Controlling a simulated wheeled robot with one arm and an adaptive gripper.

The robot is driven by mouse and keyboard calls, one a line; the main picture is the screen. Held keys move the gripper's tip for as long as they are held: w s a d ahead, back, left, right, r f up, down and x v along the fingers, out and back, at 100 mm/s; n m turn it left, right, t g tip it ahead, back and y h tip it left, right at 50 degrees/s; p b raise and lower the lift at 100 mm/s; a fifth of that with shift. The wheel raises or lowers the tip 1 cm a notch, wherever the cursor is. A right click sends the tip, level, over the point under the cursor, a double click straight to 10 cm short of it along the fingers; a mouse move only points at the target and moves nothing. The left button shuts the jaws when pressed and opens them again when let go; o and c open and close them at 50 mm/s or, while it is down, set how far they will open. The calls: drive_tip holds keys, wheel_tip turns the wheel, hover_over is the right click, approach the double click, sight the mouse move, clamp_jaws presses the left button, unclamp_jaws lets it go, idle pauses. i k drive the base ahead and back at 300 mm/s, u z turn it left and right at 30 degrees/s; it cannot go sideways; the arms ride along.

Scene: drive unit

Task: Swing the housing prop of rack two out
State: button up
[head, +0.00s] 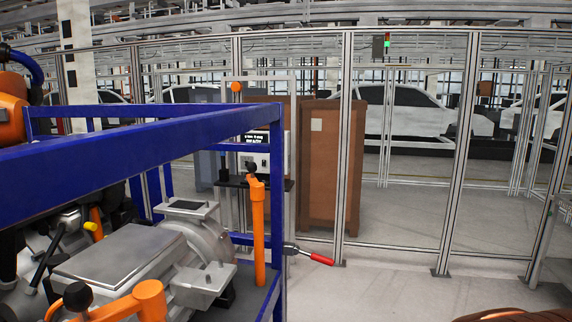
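A rack with a blue frame (170,133) fills the left side and holds a grey metal drive-unit housing (125,262). An upright orange post (258,232) with a black knob stands at the rack's right end, beside the housing. A second orange arm-like part (148,298) with a black knob lies low in front of the housing, cut by the bottom edge. I cannot tell which of these is the housing prop, and no rack number is readable. I cannot make out my gripper; dark parts behind the blue beam at left are unclear.
A lever with a red handle (318,258) sticks out right of the rack. A brown cabinet (333,165) stands behind a metal-framed fence (457,150), with white car bodies (410,112) beyond. The grey floor (390,290) right of the rack is clear.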

sight(256, 188)
drive_tip(key=u, duration=0.05)
drive_tip(key=i, duration=1.05)
drive_tip(key=u, duration=0.6)
